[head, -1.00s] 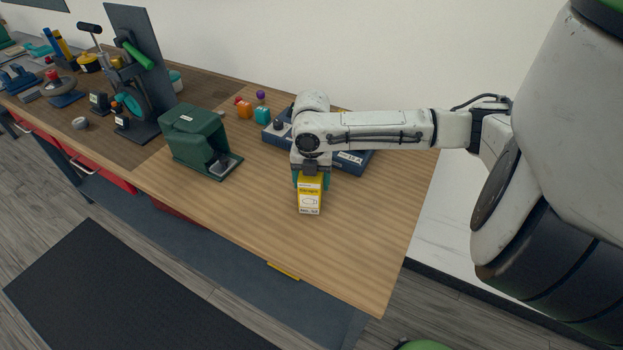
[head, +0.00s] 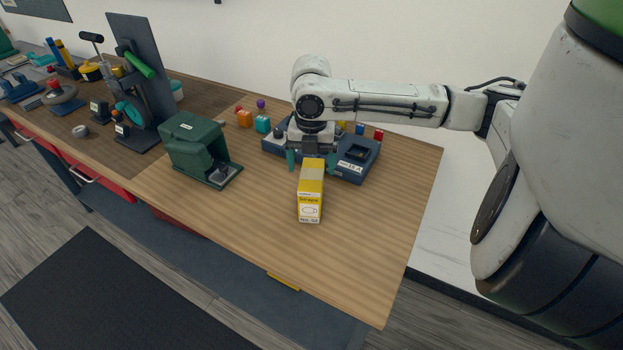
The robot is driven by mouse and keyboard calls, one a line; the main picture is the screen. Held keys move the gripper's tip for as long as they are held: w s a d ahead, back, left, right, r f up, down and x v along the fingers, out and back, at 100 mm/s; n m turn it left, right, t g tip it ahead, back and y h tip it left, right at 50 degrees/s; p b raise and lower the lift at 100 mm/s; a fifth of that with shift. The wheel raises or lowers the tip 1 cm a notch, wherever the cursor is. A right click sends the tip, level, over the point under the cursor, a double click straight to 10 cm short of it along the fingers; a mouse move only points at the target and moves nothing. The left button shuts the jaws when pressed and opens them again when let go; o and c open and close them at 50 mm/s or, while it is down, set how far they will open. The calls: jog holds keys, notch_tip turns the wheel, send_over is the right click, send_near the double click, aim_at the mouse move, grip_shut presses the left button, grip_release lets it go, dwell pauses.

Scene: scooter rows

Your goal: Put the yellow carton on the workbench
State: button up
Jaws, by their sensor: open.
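The yellow carton (head: 312,183) rests on the wooden top of the workbench (head: 365,240), near the middle of its right part. It has a white printed label on its front end. My gripper (head: 308,160) is open, behind and above the carton, with its teal fingers apart. The left finger shows clear of the carton; the right one is partly hidden. The carton is not held.
A dark blue device (head: 357,160) stands behind the carton, close to my gripper. A green machine (head: 197,150) stands to the left. Small coloured bottles (head: 262,124) are at the back. The bench's front right is clear.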

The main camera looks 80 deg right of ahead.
jog(key=shift+r, duration=1.65)
